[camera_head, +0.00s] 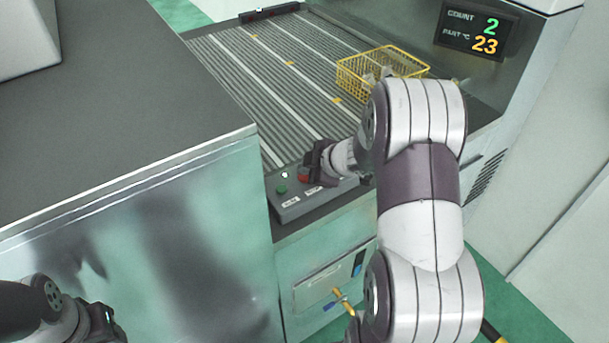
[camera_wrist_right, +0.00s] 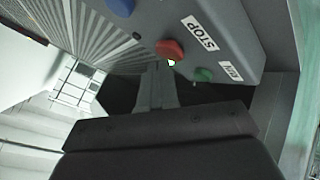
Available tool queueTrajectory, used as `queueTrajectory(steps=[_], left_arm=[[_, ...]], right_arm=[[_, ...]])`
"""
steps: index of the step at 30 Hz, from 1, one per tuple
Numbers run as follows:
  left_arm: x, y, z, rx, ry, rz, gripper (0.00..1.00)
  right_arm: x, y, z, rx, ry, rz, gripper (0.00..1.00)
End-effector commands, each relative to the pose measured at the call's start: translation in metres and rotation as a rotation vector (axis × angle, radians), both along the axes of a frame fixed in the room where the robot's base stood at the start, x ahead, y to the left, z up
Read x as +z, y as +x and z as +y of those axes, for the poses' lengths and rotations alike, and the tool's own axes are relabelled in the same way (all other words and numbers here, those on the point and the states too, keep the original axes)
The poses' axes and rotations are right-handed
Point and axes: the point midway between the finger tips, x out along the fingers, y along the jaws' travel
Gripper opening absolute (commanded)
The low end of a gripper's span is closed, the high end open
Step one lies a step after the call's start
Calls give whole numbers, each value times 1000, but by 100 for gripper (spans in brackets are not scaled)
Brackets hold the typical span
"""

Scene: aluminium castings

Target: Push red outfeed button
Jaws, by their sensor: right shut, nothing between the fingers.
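The red button (camera_head: 303,179) sits on a grey control box (camera_head: 290,212) at the near end of the conveyor. In the right wrist view the red button (camera_wrist_right: 169,48) is beside a STOP label. My right gripper (camera_head: 318,160) is over the box by the red button and partly covers it. Its fingers (camera_wrist_right: 157,72) are shut and empty, with the tips close to the red button; I cannot tell whether they touch it. My left gripper (camera_head: 104,325) is at the bottom left edge, far from the box, its fingers not clearly shown.
A green button (camera_head: 282,187) is beside the red one, and a blue button (camera_wrist_right: 121,6) shows in the wrist view. A yellow wire basket (camera_head: 347,82) with parts stands on the roller conveyor (camera_head: 262,80). A display (camera_head: 476,30) reads count 2. A large grey-topped cabinet (camera_head: 110,110) fills the left.

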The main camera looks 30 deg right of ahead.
Motion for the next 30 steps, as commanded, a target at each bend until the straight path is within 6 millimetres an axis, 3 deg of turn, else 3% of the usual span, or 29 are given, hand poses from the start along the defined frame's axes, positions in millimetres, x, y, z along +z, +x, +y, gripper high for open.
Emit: queueTrajectory(steps=[30], left_arm=[[-2, 0, 0, 0, 0, 0, 43]], right_arm=[[-5, 0, 0, 1, 0, 1, 0]])
